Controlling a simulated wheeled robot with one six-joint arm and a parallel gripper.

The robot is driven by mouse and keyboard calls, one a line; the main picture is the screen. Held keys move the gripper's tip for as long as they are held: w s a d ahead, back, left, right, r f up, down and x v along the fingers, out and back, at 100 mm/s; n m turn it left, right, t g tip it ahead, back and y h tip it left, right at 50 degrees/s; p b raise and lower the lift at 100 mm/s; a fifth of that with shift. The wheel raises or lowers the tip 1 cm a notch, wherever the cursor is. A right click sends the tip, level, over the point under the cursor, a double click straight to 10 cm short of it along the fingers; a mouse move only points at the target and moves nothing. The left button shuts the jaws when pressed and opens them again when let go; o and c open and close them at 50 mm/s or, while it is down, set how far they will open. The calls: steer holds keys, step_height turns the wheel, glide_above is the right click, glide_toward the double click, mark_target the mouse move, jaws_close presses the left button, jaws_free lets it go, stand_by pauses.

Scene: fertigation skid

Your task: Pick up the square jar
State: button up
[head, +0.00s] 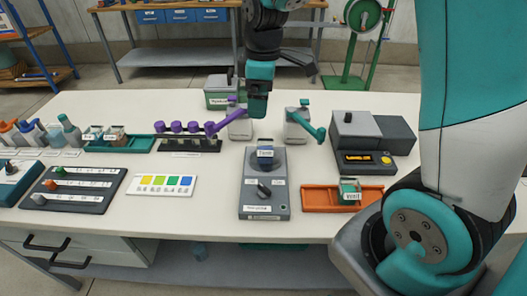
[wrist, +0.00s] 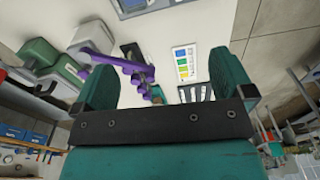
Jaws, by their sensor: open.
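A small square-looking jar (head: 350,191) with a green top and a white label stands in the right part of an orange tray (head: 319,199) in the head view. Small labelled containers (head: 113,134) also stand in a green tray (head: 84,145) at the left; I cannot tell whether one of them is a square jar. My gripper (head: 258,104) is above the back middle of the table, left of the orange tray and apart from it. In the wrist view my gripper (wrist: 165,75) is open and empty, its two teal fingers wide apart.
A grey device (head: 264,183) with a knob stands mid-table, left of the orange tray. Purple (head: 238,124) and green-handled (head: 301,126) dispensers stand behind it. A dark grey instrument (head: 371,143) stands behind the tray. A colour card (head: 161,185) lies left; white tabletop around it is free.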

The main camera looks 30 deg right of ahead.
steer(key=w+d+f, duration=0.3)
steer(key=d+f, duration=0.1)
steer(key=p, duration=0.1)
glide_toward(265, 152)
step_height(265, 152, down, 5)
steer(key=w+d, duration=0.1)
steer(key=w, duration=0.1)
steer(key=shift+n+h, duration=0.4)
steer(key=shift+w+f+p, duration=0.15)
steer(key=shift+f+p, duration=0.25)
steer(key=shift+f, duration=1.2)
steer(key=shift+w+f+p, duration=0.15)
steer(key=shift+f+p, duration=0.2)
steer(key=shift+f, duration=1.3)
steer(key=shift+c, duration=0.2)
steer(key=c, duration=0.9)
